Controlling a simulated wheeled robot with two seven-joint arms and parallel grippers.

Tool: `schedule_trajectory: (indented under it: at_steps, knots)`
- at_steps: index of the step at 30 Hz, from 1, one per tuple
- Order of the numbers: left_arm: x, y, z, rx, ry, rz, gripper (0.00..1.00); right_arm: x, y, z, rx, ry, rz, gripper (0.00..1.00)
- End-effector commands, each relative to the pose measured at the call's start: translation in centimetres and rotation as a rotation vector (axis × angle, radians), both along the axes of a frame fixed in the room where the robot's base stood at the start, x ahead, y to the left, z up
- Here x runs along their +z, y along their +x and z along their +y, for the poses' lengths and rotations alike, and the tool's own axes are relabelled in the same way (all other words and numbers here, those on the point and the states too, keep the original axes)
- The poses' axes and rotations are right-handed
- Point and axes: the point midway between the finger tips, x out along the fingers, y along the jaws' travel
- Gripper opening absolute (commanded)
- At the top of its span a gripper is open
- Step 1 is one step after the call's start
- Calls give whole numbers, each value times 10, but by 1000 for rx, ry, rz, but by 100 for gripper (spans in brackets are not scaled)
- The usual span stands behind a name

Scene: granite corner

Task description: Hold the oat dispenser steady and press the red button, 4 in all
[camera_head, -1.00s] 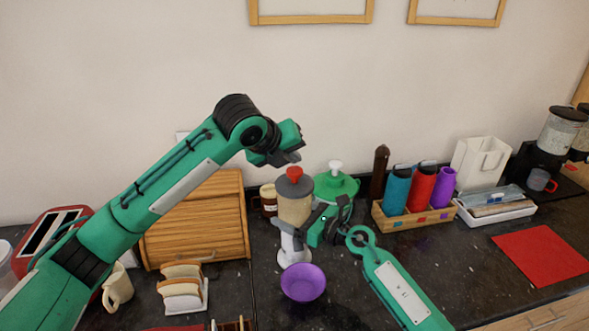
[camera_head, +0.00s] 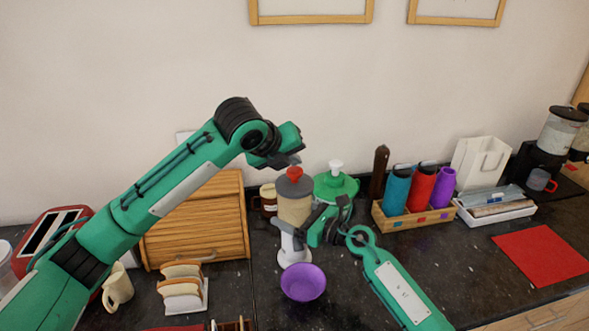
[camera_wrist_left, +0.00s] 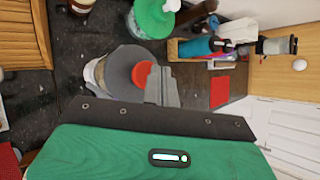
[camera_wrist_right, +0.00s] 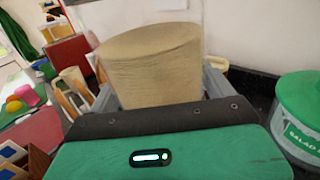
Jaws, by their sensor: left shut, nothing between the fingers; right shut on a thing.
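The oat dispenser (camera_head: 295,207) stands upright on the dark counter, with a clear body of oats, a grey lid and a white base. The red button (camera_head: 295,173) sits on top of its lid. My left gripper (camera_head: 292,161) is shut and empty, its fingertips right at the button's top; in the left wrist view the fingers (camera_wrist_left: 161,86) overlap the red button (camera_wrist_left: 142,74). Whether they touch it I cannot tell. My right gripper (camera_head: 290,228) is shut on the dispenser's body, which fills the space between its fingers in the right wrist view (camera_wrist_right: 152,68).
A purple bowl (camera_head: 303,283) stands in front of the dispenser's base. A green container with a white pump (camera_head: 336,186) is close behind right, a brown jar (camera_head: 269,198) behind left. A wooden bread box (camera_head: 198,222) stands left. A bottle rack (camera_head: 415,217) is to the right.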

Motion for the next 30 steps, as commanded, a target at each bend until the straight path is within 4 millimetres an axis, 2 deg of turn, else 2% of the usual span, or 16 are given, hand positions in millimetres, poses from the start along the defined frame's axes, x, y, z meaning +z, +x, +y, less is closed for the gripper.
schedule_trajectory:
  at_steps: [30]
  knots:
    - [-9,0,0,1,-1,0,0,0,0,0,-1,0,0,38]
